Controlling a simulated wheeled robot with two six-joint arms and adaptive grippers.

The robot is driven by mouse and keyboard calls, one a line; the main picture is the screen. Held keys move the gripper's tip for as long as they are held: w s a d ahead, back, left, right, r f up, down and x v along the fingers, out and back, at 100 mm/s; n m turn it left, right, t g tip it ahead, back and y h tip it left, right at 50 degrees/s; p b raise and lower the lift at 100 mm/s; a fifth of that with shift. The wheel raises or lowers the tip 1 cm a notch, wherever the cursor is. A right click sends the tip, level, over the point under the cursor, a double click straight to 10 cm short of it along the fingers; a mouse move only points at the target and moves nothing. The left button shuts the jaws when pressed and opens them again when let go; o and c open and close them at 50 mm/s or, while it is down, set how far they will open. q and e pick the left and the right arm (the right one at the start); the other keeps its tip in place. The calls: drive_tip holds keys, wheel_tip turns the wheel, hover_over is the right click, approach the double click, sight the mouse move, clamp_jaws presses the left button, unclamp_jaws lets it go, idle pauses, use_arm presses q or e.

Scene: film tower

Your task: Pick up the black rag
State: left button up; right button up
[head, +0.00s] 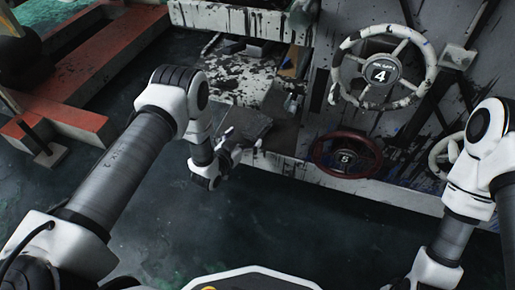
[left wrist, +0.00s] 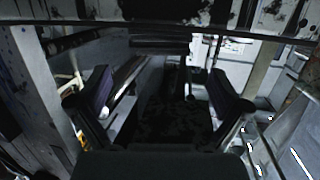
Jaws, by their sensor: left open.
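A dark, flat, crumpled piece that looks like the black rag (head: 247,121) lies on a low ledge of the machine, left of the handwheels in the head view. My left gripper (head: 236,146) is open, just in front of and below it in that view. In the left wrist view my two dark fingers (left wrist: 168,95) stand wide apart. A dark mottled surface, likely the rag (left wrist: 172,124), shows between them. I cannot tell whether the fingers touch it. My right arm shows at the right, but its gripper is out of view.
A white handwheel marked 4 (head: 346,57) and a red handwheel marked 5 (head: 320,160) are on the paint-splashed panel right of my left gripper. A red beam frame (head: 95,75) stands at the upper left. The dark floor (head: 270,225) in front is clear.

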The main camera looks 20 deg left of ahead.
sight(258, 124)
use_arm(q)
drive_tip(key=shift+w+d+f+b, duration=0.1)
drive_tip(key=shift+w+f+b, duration=0.2)
drive_tip(key=shift+w+f, duration=0.25)
drive_tip(key=shift+t, duration=0.3)
drive_tip(key=b+x, duration=0.2)
drive_tip(key=x, duration=0.1)
drive_tip(key=b+x, duration=0.3)
drive_tip(key=x, duration=0.1)
drive_tip(key=shift+s+d+f, duration=0.1)
drive_tip(key=shift+d, duration=0.15)
drive_tip(key=shift+w, duration=0.2)
drive_tip(key=shift+r, duration=0.25)
use_arm(e)
wheel_tip(258, 124, down, 7)
drive_tip(key=w, duration=0.1)
drive_tip(key=shift+f, duration=0.2)
use_arm(q)
drive_tip(key=c, duration=1.1)
use_arm(e)
drive_tip(key=shift+w+d, duration=0.1)
use_arm(q)
drive_tip(key=shift+o, duration=0.2)
